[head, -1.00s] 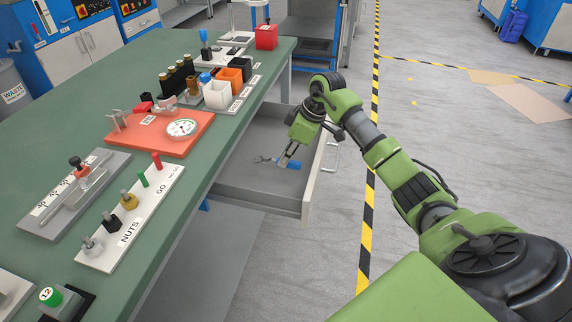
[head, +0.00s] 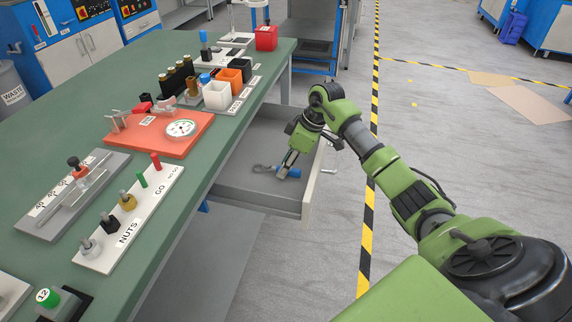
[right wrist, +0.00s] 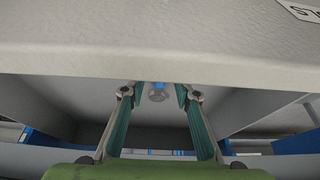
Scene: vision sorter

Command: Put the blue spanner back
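The blue spanner (head: 262,168) has a grey ring end and a blue handle. It lies lengthwise left to right inside the open drawer (head: 240,181), ring end to the left. My right gripper (head: 285,173) reaches down into the drawer with its fingers at the blue handle, and looks shut on it. In the right wrist view the ring end (right wrist: 157,96) shows between the converging fingers. I cannot tell whether the spanner touches the drawer floor. My left gripper is not in view.
The green bench (head: 60,145) stands left of the drawer with an orange gauge board (head: 165,145), a nuts rack (head: 140,215) and small bins. The drawer front (head: 310,190) stands beside my right arm. The drawer floor around the spanner looks clear.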

